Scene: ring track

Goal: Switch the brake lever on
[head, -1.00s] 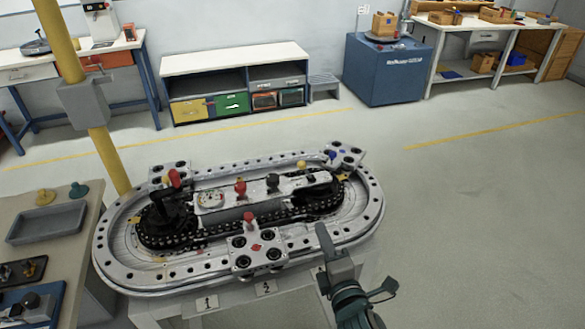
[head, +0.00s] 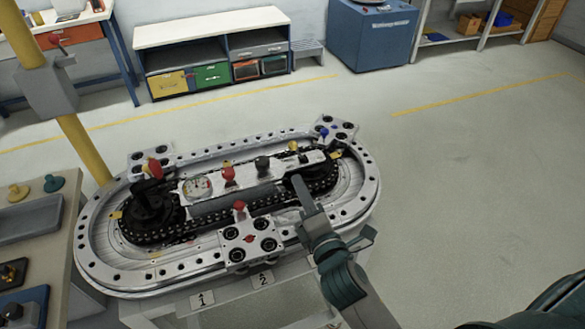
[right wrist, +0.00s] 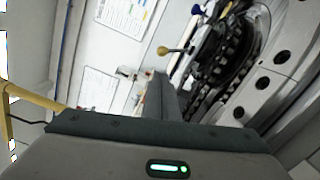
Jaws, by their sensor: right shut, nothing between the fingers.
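The ring track (head: 95,262) is a grey oval table with a raised middle panel. Levers on it include a red-knobbed one (head: 228,173), a black-knobbed one (head: 262,163) and a yellow-knobbed one (head: 293,146). No label shows which is the brake lever. My right gripper (head: 300,184) is shut and empty, over the track's near right side, just nearer than the yellow knob. In the right wrist view its shut fingers (right wrist: 159,88) point toward the yellow-knobbed lever (right wrist: 172,50), apart from it in the picture. My left gripper is not in view.
A blue-knobbed lever (head: 323,131) stands at the far right corner, another red knob (head: 239,207) at the near edge. A yellow post (head: 85,150) rises behind the left end. A side table (head: 60,240) stands at left. The floor at right is clear.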

